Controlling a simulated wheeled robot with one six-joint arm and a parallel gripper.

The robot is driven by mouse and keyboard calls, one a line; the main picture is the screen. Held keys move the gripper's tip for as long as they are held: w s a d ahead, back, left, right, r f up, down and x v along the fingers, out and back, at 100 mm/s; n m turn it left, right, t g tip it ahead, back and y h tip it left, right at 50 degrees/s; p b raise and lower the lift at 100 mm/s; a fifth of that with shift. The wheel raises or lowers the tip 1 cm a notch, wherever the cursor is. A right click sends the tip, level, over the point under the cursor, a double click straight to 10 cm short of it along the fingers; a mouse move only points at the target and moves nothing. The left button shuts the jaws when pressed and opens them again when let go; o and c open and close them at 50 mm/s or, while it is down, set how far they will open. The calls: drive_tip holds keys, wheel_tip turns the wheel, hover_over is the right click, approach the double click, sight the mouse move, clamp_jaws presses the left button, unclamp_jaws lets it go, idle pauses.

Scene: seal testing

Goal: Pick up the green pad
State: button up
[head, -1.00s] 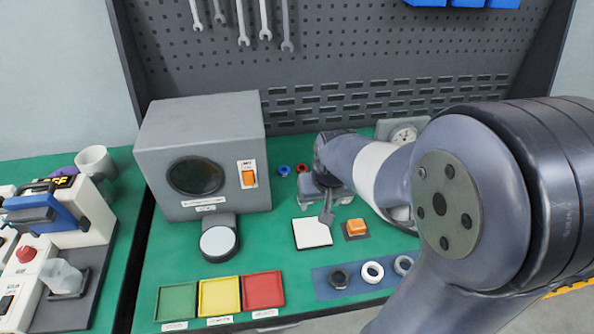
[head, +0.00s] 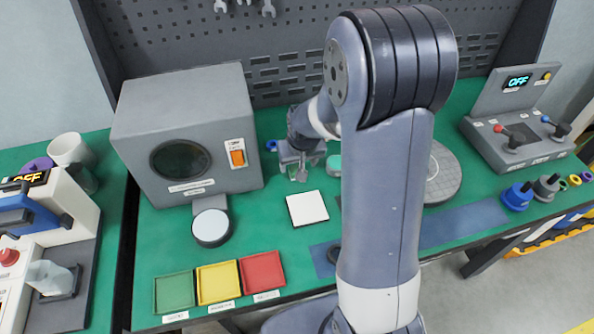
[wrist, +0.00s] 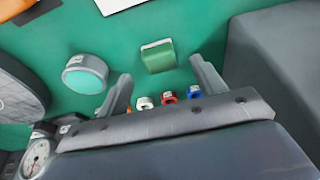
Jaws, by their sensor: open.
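A small green pad (wrist: 158,57) with a pale edge lies on the green bench in the wrist view. It sits ahead of the gap between my fingers, with neither finger visibly touching it. My gripper (wrist: 161,70) is open and empty, its two fingers spread apart. In the head view my gripper (head: 300,170) is low over the bench, in front of the pegboard and right of the grey box. I cannot make out the green pad there; the gripper seems to cover it.
A round teal-topped piece (wrist: 85,76) lies beside the pad. Blue (wrist: 194,92), red (wrist: 168,93) and white (wrist: 145,102) rings lie near the fingers. A grey box (head: 185,130) stands left. A white square pad (head: 307,208) and coloured trays (head: 218,282) lie in front.

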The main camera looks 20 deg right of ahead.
drive_tip(key=shift+x, duration=2.25)
drive_tip(key=shift+w, duration=0.15)
drive_tip(key=shift+r, duration=0.1)
drive_tip(key=c, duration=1.1)
